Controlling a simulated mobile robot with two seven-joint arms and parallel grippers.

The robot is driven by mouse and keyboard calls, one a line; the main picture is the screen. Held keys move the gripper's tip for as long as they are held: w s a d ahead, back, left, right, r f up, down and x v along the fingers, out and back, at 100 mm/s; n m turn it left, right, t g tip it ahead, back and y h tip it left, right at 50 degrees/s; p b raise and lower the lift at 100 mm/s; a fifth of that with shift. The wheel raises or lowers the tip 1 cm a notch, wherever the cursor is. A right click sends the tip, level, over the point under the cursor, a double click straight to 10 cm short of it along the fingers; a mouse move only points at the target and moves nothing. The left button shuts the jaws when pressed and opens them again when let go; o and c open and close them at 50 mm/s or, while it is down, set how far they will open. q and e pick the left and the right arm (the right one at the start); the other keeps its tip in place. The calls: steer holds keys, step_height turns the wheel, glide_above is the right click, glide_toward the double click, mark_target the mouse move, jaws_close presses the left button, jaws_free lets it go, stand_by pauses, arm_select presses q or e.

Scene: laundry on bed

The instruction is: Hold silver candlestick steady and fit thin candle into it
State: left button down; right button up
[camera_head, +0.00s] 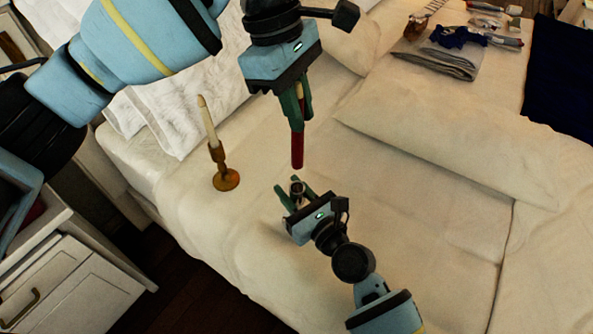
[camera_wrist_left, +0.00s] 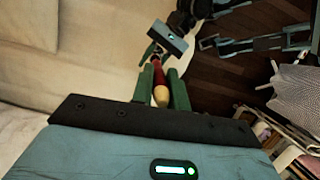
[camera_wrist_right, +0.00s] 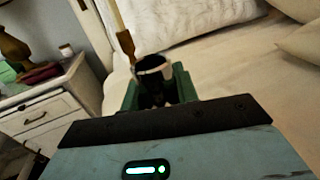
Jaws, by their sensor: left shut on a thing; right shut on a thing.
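My left gripper (camera_head: 296,103) is shut on a thin red candle (camera_head: 297,148) with a cream tip, which hangs upright below the fingers. In the left wrist view the cream end of the candle (camera_wrist_left: 161,96) shows between the fingers. My right gripper (camera_head: 292,194) is shut on the silver candlestick (camera_head: 297,187), which looks small and dark in the head view. In the right wrist view the candlestick's round open cup (camera_wrist_right: 153,68) sits between the fingers. The candle's lower end appears just above the cup, with a small gap. The candlestick's lower part is hidden.
A gold candlestick (camera_head: 225,180) with a cream candle (camera_head: 208,122) stands on the bed to the left. The bed (camera_head: 420,215) is mostly clear around the grippers. Folded grey cloth (camera_head: 447,60) and small items lie at the back right. A white cabinet (camera_head: 75,285) stands at lower left.

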mark_target(298, 166)
arm_select(q)
steer(key=shift+f, duration=5.15)
steer(key=shift+f, duration=0.2)
steer(key=c, duration=1.4)
jaws_free()
steer(key=shift+o, duration=0.2)
steer(key=shift+r, duration=0.15)
steer(key=v, duration=1.2)
arm_select(e)
steer(key=o, duration=1.2)
steer(key=shift+c, duration=0.2)
